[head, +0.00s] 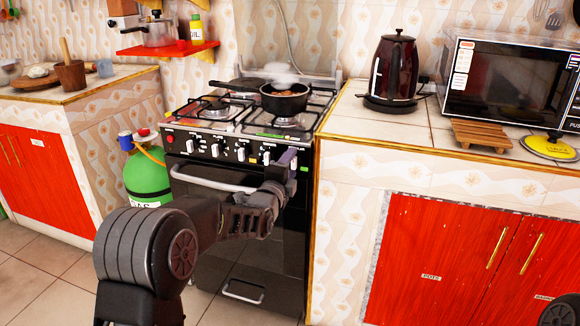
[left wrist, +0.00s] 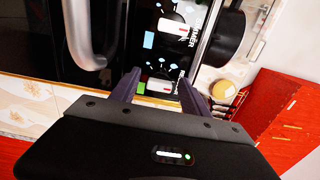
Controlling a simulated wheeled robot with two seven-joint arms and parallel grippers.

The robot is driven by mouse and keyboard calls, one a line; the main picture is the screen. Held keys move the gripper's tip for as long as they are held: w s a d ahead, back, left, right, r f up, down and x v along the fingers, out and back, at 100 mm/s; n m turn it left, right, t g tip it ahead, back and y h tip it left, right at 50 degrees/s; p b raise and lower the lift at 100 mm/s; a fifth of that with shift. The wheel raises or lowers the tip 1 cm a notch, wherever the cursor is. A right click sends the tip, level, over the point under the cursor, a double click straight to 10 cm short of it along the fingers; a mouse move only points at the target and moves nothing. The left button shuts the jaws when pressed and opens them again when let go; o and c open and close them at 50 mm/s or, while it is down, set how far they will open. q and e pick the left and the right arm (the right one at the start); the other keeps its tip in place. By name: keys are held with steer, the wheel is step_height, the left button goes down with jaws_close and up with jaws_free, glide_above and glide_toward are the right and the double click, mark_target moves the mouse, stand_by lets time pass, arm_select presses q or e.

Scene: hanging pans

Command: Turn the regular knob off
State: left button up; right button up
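The black stove (head: 250,195) has a row of white knobs along its front panel. A knob (left wrist: 160,86) with a white and red grip lies between my left gripper's fingers in the left wrist view. I cannot read which knob is labelled regular. My left gripper (head: 286,158) is at the right end of the panel, and its fingers hide the knob there in the head view. The fingers are apart, one on each side of the knob; contact is unclear. My right gripper is out of view.
A pan (head: 284,104) with food sits steaming on the stove top. The oven handle (head: 212,180) sticks out below the knobs. A counter with a kettle (head: 394,72) and microwave (head: 510,85) is at right. A green gas bottle (head: 147,178) stands at left.

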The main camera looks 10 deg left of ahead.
arm_select(q)
steer(key=s, duration=0.7)
steer(key=shift+s+a+p, duration=0.25)
steer(key=shift+s+p, duration=0.15)
